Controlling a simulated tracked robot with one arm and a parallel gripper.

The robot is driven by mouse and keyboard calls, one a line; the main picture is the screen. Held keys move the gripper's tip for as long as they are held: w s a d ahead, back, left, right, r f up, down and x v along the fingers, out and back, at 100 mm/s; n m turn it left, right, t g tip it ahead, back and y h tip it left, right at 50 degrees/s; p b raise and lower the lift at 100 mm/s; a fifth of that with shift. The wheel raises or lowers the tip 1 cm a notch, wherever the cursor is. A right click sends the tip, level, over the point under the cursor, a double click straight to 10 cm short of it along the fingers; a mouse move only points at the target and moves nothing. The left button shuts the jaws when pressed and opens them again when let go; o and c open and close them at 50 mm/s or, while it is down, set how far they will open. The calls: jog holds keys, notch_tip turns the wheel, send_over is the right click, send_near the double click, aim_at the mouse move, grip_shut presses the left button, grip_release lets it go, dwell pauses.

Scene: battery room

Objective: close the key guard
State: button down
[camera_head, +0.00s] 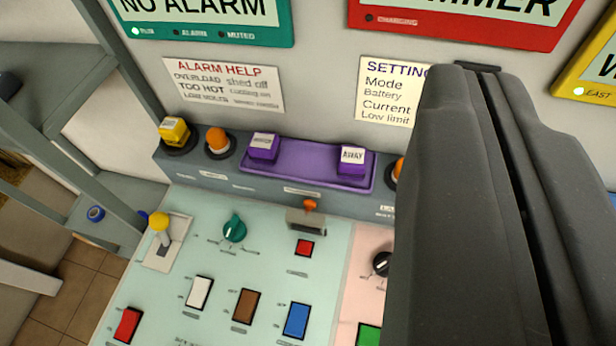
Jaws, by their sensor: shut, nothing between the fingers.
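A small grey guard (306,221) with an orange tab (310,205) stands at the back edge of the pale green panel, in the middle of the view. It appears raised, and a red square key (304,247) shows uncovered just in front of it. The guard's small label is too small to read. My gripper (480,78) is shut and empty. It fills the right side of the view, to the right of the guard and apart from it in the picture, and hides part of the panel.
Left of the guard are a green knob (234,229) and a yellow-tipped lever (159,222). White (200,292), brown (246,306) and blue (297,320) switches lie in front. A purple tray (305,163) with two purple blocks stands behind. A black knob (381,264) is beside my gripper.

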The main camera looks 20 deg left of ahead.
jog(key=g+p, duration=1.1)
jog(key=p, duration=0.2)
send_over(308, 218)
jog(key=s+a, duration=0.2)
jog(key=a, duration=0.2)
notch_tip(308, 218, down, 30)
jog(key=x, duration=1)
jog(key=shift+d+p, duration=0.2)
jog(key=shift+p, duration=0.1)
jog(key=shift+s+t+b, duration=0.3)
jog(key=shift+t+b, duration=0.2)
jog(key=shift+b, duration=0.05)
